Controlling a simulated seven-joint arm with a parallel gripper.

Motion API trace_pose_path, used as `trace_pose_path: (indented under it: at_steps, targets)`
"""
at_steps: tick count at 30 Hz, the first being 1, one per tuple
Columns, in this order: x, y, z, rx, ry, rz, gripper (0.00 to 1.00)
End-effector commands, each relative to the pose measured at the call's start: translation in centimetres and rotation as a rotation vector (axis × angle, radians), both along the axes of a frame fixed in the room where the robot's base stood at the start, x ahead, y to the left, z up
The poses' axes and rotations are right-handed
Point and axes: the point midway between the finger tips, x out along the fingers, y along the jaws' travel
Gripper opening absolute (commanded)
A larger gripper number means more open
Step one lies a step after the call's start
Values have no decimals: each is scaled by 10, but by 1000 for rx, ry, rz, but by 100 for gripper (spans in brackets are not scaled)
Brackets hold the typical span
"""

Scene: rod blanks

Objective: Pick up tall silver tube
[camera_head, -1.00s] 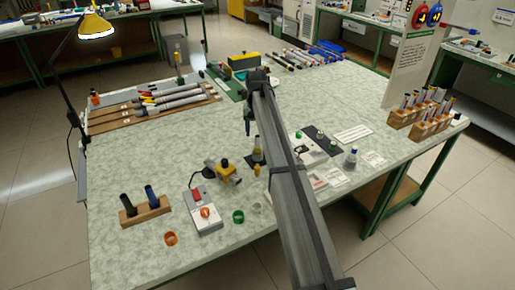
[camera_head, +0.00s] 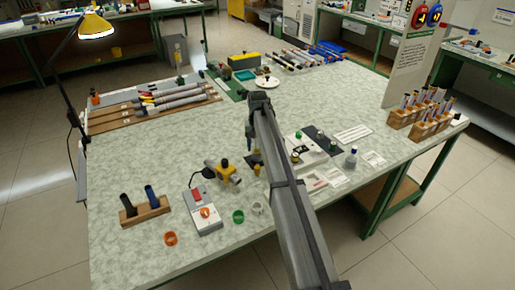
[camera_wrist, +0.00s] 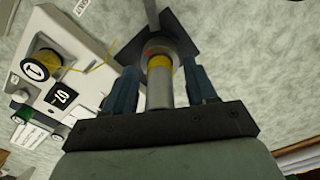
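In the wrist view, a silver tube (camera_wrist: 160,92) with a yellow band points toward my palm. It rises from a round grey holder on a dark square plate (camera_wrist: 182,36). My gripper (camera_wrist: 159,66) has its two blue-grey fingers on either side of the tube, with a visible gap at each side, so it looks open. In the head view my arm covers most of this spot. Only a small yellow and dark part (camera_head: 253,158) shows at the arm's left edge, and my fingertips are hard to make out.
A pale device (camera_wrist: 60,70) with a yellow-wound spool stands left of the tube in the wrist view. In the head view, a yellow clamp-like tool (camera_head: 222,171), a switch box (camera_head: 207,217) and a green ring (camera_head: 238,216) lie left of my arm.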

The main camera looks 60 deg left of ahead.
Motion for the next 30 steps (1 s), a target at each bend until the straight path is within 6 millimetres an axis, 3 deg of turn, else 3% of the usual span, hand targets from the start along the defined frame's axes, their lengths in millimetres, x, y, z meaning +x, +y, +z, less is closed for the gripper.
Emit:
trace_pose_path:
  at_steps: [2,17,30]
  targets:
    - [0,0,0,0,0,0,49]
    - [0,0,0,0,0,0,1]
    - [0,0,5,0,0,0,0]
